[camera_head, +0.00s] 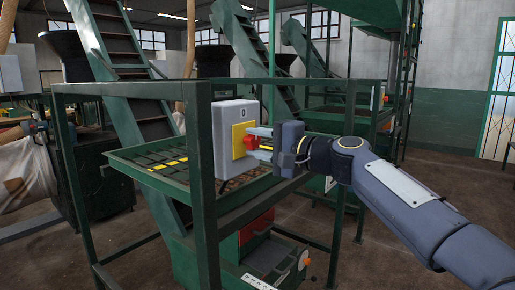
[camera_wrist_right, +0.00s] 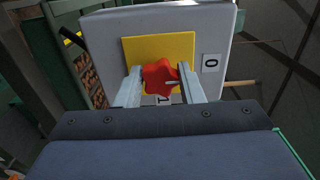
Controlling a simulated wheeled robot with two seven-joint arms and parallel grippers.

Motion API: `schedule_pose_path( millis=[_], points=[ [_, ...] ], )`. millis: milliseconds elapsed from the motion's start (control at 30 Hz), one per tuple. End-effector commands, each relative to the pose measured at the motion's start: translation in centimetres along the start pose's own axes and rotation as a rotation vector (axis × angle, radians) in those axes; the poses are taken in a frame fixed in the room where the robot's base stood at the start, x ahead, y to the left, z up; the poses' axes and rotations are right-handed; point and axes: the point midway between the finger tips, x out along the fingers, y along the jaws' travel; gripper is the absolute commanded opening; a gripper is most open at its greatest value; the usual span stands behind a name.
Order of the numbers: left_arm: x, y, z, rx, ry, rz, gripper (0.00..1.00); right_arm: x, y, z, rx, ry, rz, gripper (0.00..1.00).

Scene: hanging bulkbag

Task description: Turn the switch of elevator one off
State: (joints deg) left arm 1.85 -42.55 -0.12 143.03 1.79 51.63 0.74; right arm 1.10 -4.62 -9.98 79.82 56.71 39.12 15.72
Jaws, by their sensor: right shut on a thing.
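The switch is a red star-shaped knob (camera_wrist_right: 160,77) on a yellow plate (camera_wrist_right: 180,48), on a light grey box (camera_head: 219,137). In the right wrist view a white mark on the knob points right, a "0" label (camera_wrist_right: 211,62) is at the right of the plate, and a "1" label (camera_wrist_right: 163,100) is below the knob. My right gripper (camera_wrist_right: 161,88) has one finger on each side of the knob, shut on it. In the head view my right gripper (camera_head: 262,143) reaches the red knob (camera_head: 250,143) from the right. My left gripper is not in view.
A green metal frame (camera_head: 204,180) stands around the box, with a post close in front. A green tray (camera_head: 130,155) lies behind and left of the box. Stair-like conveyors (camera_head: 120,65) rise behind. Open floor (camera_head: 420,180) lies at right.

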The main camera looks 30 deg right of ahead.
Motion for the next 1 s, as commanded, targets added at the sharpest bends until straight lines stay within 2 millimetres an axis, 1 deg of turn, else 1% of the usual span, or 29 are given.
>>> schedule_pose_path(
  millis=[467, 500, 633, 867, 1000],
  points=[
    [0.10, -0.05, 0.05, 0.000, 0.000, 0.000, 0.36, 0.03, 0.09, 0.02, -0.013, -0.001, 0.003, 0.12],
    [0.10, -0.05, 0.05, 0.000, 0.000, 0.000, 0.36, 0.02, 0.09, 0.02, -0.013, -0.001, 0.003, 0.40],
    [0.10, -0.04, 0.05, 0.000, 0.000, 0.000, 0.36, 0.02, 0.07, 0.01, -0.012, -0.001, 0.002, 0.56],
    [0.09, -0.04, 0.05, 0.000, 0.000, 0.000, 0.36, 0.01, 0.04, 0.01, -0.011, -0.001, 0.001, 0.56],
    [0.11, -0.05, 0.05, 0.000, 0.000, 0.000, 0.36, -0.72, 0.02, -0.02, -0.011, 0.000, 0.001, 0.56]
  ],
)
